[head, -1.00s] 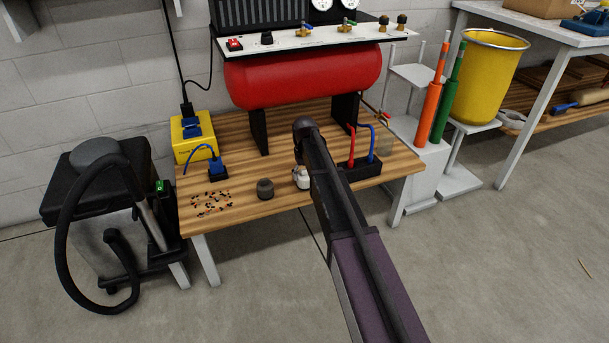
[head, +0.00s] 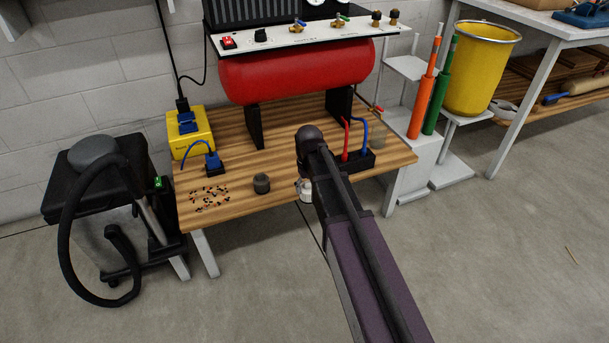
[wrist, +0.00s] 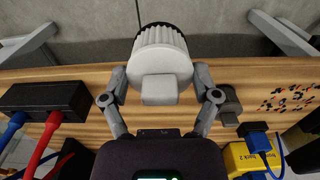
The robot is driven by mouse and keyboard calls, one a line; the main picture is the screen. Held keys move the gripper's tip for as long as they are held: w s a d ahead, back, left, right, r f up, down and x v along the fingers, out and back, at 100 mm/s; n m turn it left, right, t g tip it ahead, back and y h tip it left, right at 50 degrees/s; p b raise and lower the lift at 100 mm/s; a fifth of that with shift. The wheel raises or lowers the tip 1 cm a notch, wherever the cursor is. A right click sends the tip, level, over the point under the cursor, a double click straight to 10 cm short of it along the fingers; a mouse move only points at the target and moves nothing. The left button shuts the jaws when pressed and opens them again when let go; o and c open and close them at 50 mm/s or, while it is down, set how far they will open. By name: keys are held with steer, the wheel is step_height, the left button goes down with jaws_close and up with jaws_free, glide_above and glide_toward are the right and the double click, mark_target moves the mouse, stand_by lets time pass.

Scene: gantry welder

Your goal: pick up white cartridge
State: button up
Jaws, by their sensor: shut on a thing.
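The white cartridge (wrist: 160,55) has a ribbed round body and a blocky tab, and fills the top middle of the wrist view. My gripper (wrist: 160,85) has a finger on each side of it and is shut on it. In the head view the cartridge (head: 304,188) shows only in part beside my arm, near the front edge of the wooden table (head: 235,160). My arm hides most of the gripper (head: 303,180) there. In the wrist view the cartridge overlaps the table's edge, and it appears held above the tabletop.
A dark grey cartridge (head: 261,184) stands to the left, with scattered small bits (head: 209,197) beyond it. A black holder (head: 357,162) with red and blue handled tools is to the right. A red tank (head: 295,72) stands at the back. A vacuum (head: 105,225) is left of the table.

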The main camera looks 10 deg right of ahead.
mark_target(311, 193)
steer(key=shift+s+d+r, duration=0.1)
steer(key=shift+s+d, duration=0.05)
steer(key=shift+s, duration=1.25)
steer(key=shift+r, duration=0.1)
step_height(311, 193, up, 3)
steer(key=p, duration=0.3)
steer(key=shift+d, duration=0.1)
